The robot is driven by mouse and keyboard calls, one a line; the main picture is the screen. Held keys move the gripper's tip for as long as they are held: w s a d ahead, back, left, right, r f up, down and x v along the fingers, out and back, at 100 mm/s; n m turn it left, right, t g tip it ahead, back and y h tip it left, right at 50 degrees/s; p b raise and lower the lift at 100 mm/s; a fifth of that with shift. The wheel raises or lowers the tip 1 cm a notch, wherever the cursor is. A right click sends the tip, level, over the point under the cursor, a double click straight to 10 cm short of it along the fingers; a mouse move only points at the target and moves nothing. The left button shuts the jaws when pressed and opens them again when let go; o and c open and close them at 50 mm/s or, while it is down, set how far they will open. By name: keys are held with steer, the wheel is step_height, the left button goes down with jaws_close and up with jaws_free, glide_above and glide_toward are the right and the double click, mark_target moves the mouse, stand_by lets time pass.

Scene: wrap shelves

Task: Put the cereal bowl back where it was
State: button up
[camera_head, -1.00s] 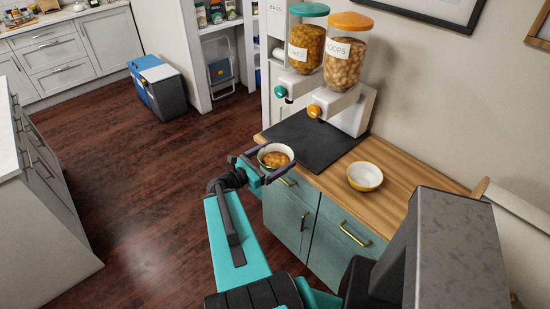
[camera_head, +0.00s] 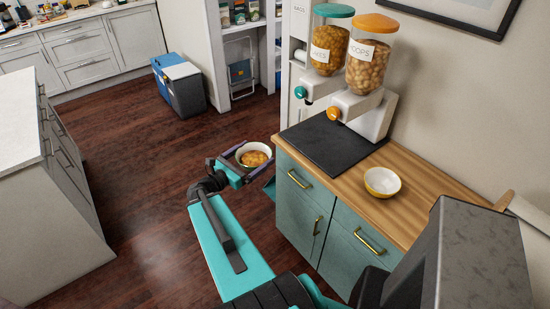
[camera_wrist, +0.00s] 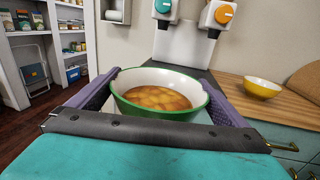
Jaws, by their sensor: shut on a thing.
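The cereal bowl, white inside with a green rim and holding golden-brown cereal (camera_head: 254,158), is held in my gripper (camera_head: 256,160) to the left of the cabinet, over the floor. In the wrist view the green-rimmed bowl (camera_wrist: 160,110) sits upright between my two purple fingers (camera_wrist: 158,100). The fingers touch its sides. A second bowl, yellow outside and white inside (camera_head: 382,182), stands empty on the wooden counter; it also shows in the wrist view (camera_wrist: 262,88).
A two-jar cereal dispenser (camera_head: 365,108) stands at the back of the counter (camera_head: 420,190), with a black mat (camera_head: 330,143) before it. A grey island (camera_head: 50,190) stands at left. Blue and grey bins (camera_head: 180,88) stand by the pantry shelves (camera_head: 240,28). Dark floor between is clear.

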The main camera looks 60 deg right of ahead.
steer(key=w+a+n+t+b, duration=0.5)
steer(key=w+a+t, duration=0.4)
steer(key=w+a, duration=1.4)
steer(key=w+a+r+n+t+y+b, duration=0.1)
steer(key=w+a+n+t, duration=0.2)
steer(key=a, duration=1.1)
steer(key=w+a+n+t+y+b, duration=0.1)
steer(key=w+a+n+t+y, duration=0.1)
steer(key=a, duration=1.3)
steer(key=w+n+t, duration=0.1)
steer(key=w+t, duration=0.1)
steer(key=w, duration=0.1)
steer(key=shift+r, duration=0.4)
steer(key=shift+w+a+t, duration=0.1)
steer(key=shift+a+t, duration=0.05)
steer(key=shift+t, duration=0.15)
